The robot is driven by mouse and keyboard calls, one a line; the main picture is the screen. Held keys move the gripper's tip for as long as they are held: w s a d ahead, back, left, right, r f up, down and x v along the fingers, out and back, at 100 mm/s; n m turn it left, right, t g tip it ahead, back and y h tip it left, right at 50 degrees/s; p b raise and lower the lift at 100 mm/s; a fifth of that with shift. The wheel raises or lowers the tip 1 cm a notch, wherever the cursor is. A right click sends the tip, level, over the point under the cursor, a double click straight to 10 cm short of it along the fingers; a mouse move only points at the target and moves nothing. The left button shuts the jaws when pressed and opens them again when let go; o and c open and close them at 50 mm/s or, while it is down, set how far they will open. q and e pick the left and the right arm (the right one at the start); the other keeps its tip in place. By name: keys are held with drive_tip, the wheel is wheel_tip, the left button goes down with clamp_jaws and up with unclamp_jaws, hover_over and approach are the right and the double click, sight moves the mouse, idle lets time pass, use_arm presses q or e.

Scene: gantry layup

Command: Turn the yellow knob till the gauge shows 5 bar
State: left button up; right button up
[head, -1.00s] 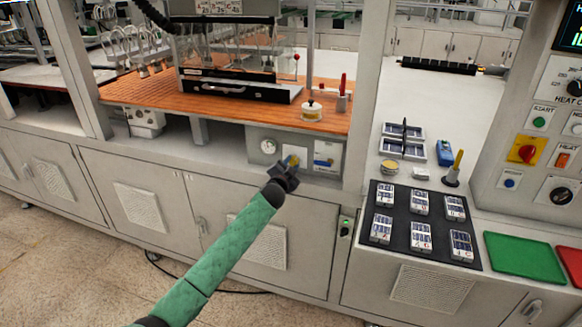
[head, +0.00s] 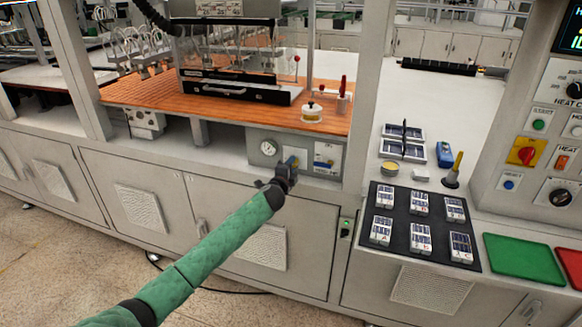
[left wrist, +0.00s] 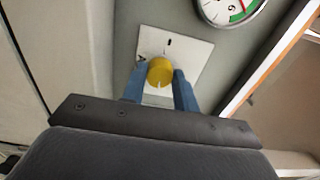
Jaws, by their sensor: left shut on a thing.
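The yellow knob (left wrist: 160,72) sits on a white plate (left wrist: 192,48) on the grey panel below the bench. My left gripper (left wrist: 160,88) is shut on the knob, with a blue finger on each side of it. In the head view my left gripper (head: 288,166) is at the panel and hides most of the knob. The round gauge (head: 268,148) is just left of the knob in the head view. It shows partly in the left wrist view (left wrist: 226,8), cut off by the top edge, with a green band; I cannot read its value. My right gripper is not in view.
A white plate with a blue marking (head: 328,157) is right of the knob. An orange bench top (head: 230,110) overhangs the panel. To the right, a black mat (head: 399,232) holds several small packs, beside a green tray (head: 522,258).

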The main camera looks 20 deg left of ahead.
use_arm(q)
drive_tip(key=shift+f+m, duration=0.1)
drive_tip(key=shift+m, duration=0.2)
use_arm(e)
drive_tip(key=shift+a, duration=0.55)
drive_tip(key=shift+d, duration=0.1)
use_arm(q)
drive_tip(key=o, duration=1)
drive_tip(key=shift+c, duration=0.2)
drive_tip(key=s+b, duration=0.2)
drive_tip(key=s, duration=0.5)
drive_tip(key=shift+s+a, duration=0.15)
drive_tip(key=shift+s, duration=0.25)
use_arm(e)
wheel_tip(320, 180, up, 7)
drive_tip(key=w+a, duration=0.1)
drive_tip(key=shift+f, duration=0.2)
